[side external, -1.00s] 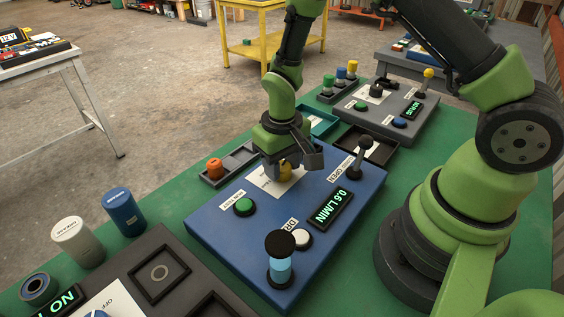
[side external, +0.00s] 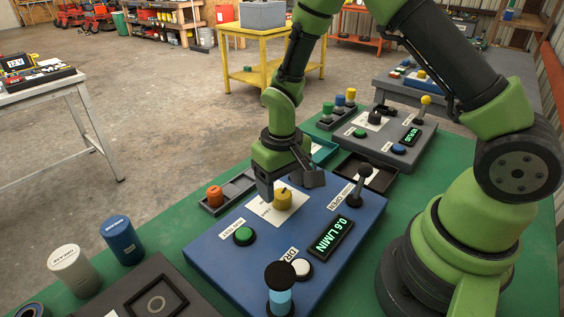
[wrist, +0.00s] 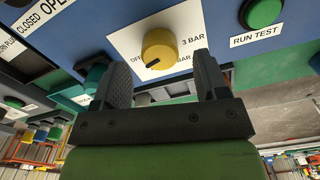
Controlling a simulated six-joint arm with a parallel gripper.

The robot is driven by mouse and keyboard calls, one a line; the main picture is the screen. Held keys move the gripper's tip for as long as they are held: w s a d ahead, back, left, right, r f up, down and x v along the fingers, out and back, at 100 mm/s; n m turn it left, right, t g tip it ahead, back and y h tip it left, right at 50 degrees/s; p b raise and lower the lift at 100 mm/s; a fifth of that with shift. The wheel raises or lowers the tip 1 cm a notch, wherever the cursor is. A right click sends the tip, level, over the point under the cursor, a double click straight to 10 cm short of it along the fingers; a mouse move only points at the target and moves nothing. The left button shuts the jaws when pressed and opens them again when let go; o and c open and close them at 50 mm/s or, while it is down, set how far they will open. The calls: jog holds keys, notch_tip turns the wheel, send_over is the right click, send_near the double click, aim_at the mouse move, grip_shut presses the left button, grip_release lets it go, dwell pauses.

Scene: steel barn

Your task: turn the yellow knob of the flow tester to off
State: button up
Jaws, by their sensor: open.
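The blue flow tester (side external: 225,257) lies on the green bench, its display (side external: 331,236) reading 0.6 L/MIN. Its yellow knob (side external: 283,199) stands on a white label plate; it also shows in the wrist view (wrist: 160,45). There, the knob's dark pointer mark aims down and slightly left, between the partly hidden OFF label and a BAR label; a 3 BAR label is to the right. My gripper (side external: 273,188) is just above the knob, open and empty. In the wrist view its two fingers (wrist: 161,68) are apart, the knob showing between and beyond them.
The tester also has a green run-test button (side external: 243,236), a white button (side external: 302,269), a black lever (side external: 363,185) and a blue cylinder with a black top (side external: 280,291). A grey panel (side external: 405,135) stands behind. An orange-topped part (side external: 215,195) sits in a tray at left.

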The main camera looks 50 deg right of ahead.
notch_tip(320, 180, up, 8)
jog(key=shift+f, duration=0.2)
notch_tip(320, 180, up, 11)
jog(key=m+t, duration=0.1)
jog(key=t, duration=0.2)
send_over(282, 194)
jog(key=s, duration=0.5)
jog(key=s+r+t+y, duration=0.2)
jog(key=s+r+t, duration=0.2)
jog(key=s, duration=0.6)
jog(key=shift+a+r+m, duration=0.3)
jog(key=shift+a+r, duration=0.05)
jog(key=shift+r, duration=0.55)
